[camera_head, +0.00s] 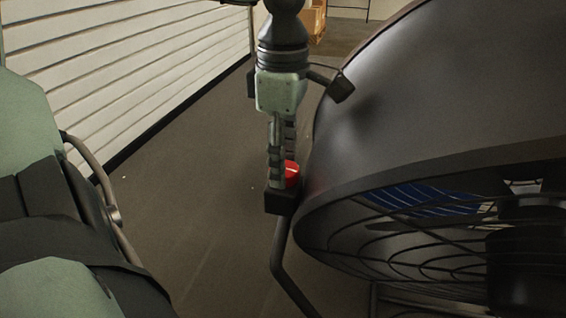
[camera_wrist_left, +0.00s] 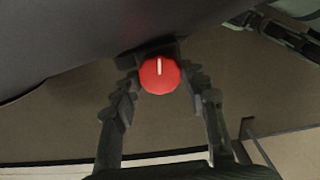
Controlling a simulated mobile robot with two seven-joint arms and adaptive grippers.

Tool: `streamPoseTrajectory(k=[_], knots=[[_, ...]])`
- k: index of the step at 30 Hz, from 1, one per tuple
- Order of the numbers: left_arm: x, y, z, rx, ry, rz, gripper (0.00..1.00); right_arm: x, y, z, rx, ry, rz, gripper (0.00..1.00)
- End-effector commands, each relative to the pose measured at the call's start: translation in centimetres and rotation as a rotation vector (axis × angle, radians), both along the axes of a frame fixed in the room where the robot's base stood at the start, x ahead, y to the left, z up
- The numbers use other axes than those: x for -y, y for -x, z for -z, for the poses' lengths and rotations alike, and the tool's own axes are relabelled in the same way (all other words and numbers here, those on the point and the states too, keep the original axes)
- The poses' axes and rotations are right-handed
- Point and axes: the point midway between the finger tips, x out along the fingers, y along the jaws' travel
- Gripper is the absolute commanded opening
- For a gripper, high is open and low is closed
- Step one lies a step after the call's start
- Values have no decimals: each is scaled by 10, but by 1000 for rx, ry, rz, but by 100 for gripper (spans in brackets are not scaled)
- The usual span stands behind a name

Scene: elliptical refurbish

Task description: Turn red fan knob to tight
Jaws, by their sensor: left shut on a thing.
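The red fan knob (camera_head: 292,172) is on a dark mount at the left side of the big dark fan (camera_head: 420,110). In the left wrist view the knob (camera_wrist_left: 160,76) faces the camera, with its white line upright. My left gripper (camera_head: 282,178) comes down from above, its fingers at the knob. In the left wrist view its two fingers (camera_wrist_left: 165,95) stand on either side of the knob, shut on it. The near finger hides part of the knob in the head view. My right gripper is not in view.
The fan's curved housing and wire guard (camera_head: 400,235) fill the right side, close to the left gripper. A bent dark tube (camera_head: 281,262) runs down below the knob mount. A white slatted wall (camera_head: 130,65) stands at the left, with open floor (camera_head: 190,210) between.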

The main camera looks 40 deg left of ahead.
Motion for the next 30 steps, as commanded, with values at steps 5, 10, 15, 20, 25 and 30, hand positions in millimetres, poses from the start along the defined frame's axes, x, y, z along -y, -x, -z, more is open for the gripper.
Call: streamPoseTrajectory(k=[5,10,15,20,25,30], knots=[[0,0,1,2,1,167,15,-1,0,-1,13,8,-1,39],[0,0,0,2,1,328,15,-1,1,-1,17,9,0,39],[0,-1,0,1,2,485,15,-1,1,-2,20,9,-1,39],[0,-1,0,1,2,617,15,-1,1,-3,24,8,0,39],[0,-1,0,1,2,731,15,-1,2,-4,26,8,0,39],[1,-1,0,1,2,810,15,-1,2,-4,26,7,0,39]])
